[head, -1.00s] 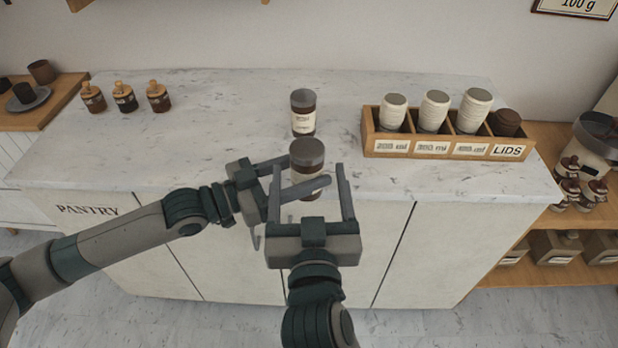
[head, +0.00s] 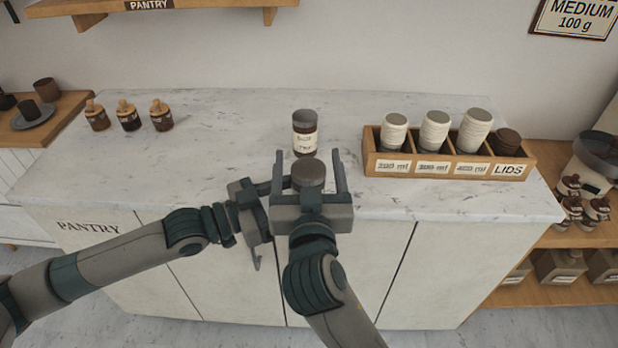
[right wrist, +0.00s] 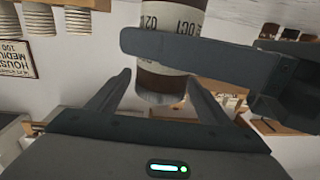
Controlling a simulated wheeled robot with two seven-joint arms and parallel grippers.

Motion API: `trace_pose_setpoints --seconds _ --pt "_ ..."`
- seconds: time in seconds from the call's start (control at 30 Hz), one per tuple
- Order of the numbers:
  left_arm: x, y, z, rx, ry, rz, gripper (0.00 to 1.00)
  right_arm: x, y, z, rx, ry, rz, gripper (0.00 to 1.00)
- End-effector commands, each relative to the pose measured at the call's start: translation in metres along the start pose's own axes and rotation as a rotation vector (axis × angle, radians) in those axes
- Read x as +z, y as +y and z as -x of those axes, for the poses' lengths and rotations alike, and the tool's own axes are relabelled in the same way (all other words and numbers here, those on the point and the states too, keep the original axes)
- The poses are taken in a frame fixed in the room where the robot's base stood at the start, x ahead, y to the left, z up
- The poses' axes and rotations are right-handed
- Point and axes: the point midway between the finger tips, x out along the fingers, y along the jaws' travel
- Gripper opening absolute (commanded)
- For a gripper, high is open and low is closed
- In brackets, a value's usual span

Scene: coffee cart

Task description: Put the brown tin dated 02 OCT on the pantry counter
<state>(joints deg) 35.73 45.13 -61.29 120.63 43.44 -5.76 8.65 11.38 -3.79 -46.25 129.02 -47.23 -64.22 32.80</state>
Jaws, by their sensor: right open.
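A brown tin with a grey lid (head: 308,170) is held up at the counter's front edge. Its cream label, partly hidden, shows "02" and "OCT" in the right wrist view (right wrist: 168,45). My left gripper (head: 286,184) comes from the left and is shut on this tin; one of its fingers crosses the label in the right wrist view. My right gripper (head: 309,153) is open, its fingers on either side of the tin, its palm hiding the tin's lower part in the head view. The marble-topped pantry counter (head: 180,178) lies behind, its front marked PANTRY.
A second brown labelled tin (head: 305,140) stands on the counter just behind the grippers. A wooden cup-and-lid rack (head: 400,167) is at the right, and several small corked jars (head: 128,118) at the back left. The counter's left middle is clear.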

Motion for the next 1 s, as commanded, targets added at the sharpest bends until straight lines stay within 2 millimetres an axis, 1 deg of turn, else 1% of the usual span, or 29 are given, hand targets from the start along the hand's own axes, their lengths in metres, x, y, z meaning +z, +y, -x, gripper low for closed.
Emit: trace_pose_setpoints --seconds 0.03,0.1,0.23,0.4,0.63,0.67,0.7,0.77,0.8,0.87,0.9,0.97,1.0 --pt "-0.001 0.000 0.000 0.000 0.002 -0.001 0.18 -0.001 0.001 -0.007 0.002 0.002 0.003 0.72" --pt "-0.001 0.000 0.000 0.000 0.002 -0.001 0.18 -0.001 0.000 -0.015 0.001 0.002 0.003 0.72" --pt "-0.001 0.000 0.000 0.000 0.002 -0.001 0.18 0.000 0.000 -0.024 0.001 0.000 0.001 0.72" --pt "-0.001 0.000 0.000 0.000 0.002 -0.001 0.18 0.000 0.001 -0.028 0.001 0.000 0.000 0.72" --pt "-0.001 0.000 0.000 0.000 0.002 -0.001 0.18 0.000 0.000 -0.028 0.001 0.000 0.000 0.72" --pt "-0.001 0.000 0.000 0.000 0.002 -0.001 0.18 0.000 0.000 -0.028 0.001 0.000 0.000 0.65" --pt "-0.001 0.000 0.000 0.000 0.002 -0.001 0.18 0.000 0.000 -0.028 0.001 0.000 0.000 0.56" --pt "-0.001 0.000 0.000 0.000 0.002 -0.001 0.18 0.000 0.000 -0.028 0.001 0.000 0.000 0.41" --pt "-0.001 0.000 0.000 0.000 0.002 -0.001 0.18 0.000 0.000 -0.028 0.001 0.000 0.000 0.32" --pt "-0.001 0.000 0.000 0.000 0.002 -0.001 0.18 0.000 0.000 -0.027 0.001 0.000 0.000 0.19" --pt "-0.001 0.000 0.000 0.000 0.002 -0.001 0.56 -0.001 0.000 -0.027 0.001 0.001 -0.001 0.15" --pt "-0.001 0.000 0.000 0.000 0.002 -0.001 0.70 -0.001 0.000 -0.027 0.001 0.001 -0.001 0.15" --pt "-0.001 0.000 0.000 0.000 0.002 0.000 0.71 -0.001 0.000 -0.027 0.001 0.001 -0.001 0.15"
